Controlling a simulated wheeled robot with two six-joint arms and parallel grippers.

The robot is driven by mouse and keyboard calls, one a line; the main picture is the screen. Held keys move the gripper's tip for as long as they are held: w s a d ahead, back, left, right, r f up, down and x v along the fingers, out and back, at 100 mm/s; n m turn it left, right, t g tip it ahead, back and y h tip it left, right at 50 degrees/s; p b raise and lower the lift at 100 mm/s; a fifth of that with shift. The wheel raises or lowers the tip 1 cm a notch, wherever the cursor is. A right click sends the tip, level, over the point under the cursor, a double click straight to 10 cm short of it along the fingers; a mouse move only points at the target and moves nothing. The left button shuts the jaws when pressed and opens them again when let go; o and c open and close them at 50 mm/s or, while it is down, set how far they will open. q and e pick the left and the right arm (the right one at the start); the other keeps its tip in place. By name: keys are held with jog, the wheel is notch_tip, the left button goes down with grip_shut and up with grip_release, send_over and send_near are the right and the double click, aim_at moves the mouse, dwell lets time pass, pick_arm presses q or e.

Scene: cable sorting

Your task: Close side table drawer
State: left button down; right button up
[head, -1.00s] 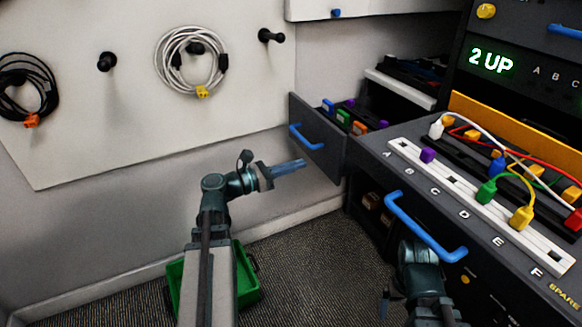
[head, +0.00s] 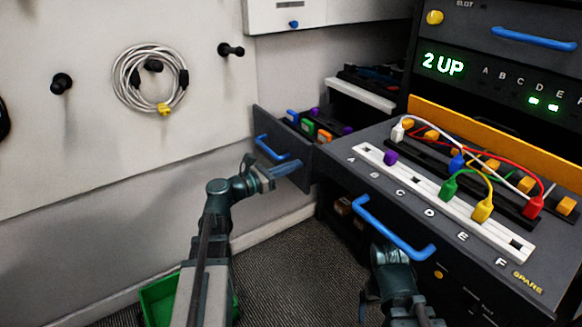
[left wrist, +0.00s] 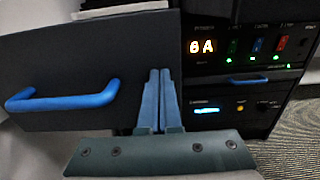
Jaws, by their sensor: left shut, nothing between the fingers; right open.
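The side table drawer (head: 290,170) stands pulled out at the middle of the head view, with coloured plugs inside. Its dark front carries a blue handle (head: 272,149). In the left wrist view the drawer front (left wrist: 85,65) fills the left side, with its handle (left wrist: 62,98) at the left. My left gripper (head: 287,168) is shut and empty, its fingertips at the right part of the drawer front; whether they touch it I cannot tell. Its shut fingers also show in the left wrist view (left wrist: 160,100). My right gripper (head: 376,290) is low, below the desk's blue handle, partly hidden.
The desk (head: 400,225) with a white socket strip (head: 415,205) and coloured cables stands at the right. A green crate (head: 160,300) is on the floor at the lower left. A coiled white cable (head: 150,78) hangs on the wall board. Carpet between is clear.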

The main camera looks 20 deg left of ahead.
pick_arm(q)
jog(key=x, duration=3.2)
jog(key=shift+w+d, duration=0.15)
jog(key=shift+w, duration=0.05)
jog(key=shift+w+d, duration=0.15)
jog(key=shift+w, duration=0.1)
jog(key=shift+w, duration=0.15)
jog(key=shift+s, duration=0.3)
jog(key=v, duration=1.4)
jog(key=shift+s, duration=0.15)
